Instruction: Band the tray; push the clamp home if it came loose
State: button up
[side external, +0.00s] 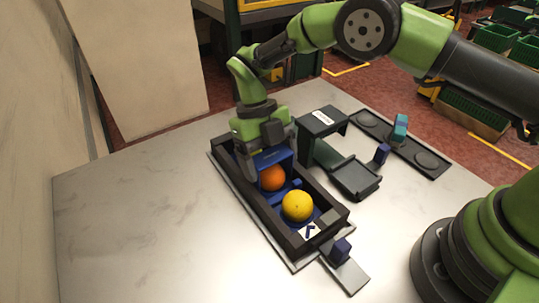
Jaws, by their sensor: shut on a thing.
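A long dark tray (235,171) lies on the table. It holds an orange fruit (272,178) and a yellow fruit (297,206), with blue parts inside around them. My gripper (271,158) is over the tray's far half, pointing down, shut on a blue piece (273,157) just behind the orange fruit. I cannot tell whether this piece is the band, or whether it touches the tray.
A dark stand with a white label (323,118) and a dark chute (357,178) are right of the tray. The table's left side (130,220) is clear.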

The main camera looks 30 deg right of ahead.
dwell(0.8)
jog(key=o, duration=0.8)
jog(key=shift+f, duration=0.1)
jog(key=shift+r, duration=4.05)
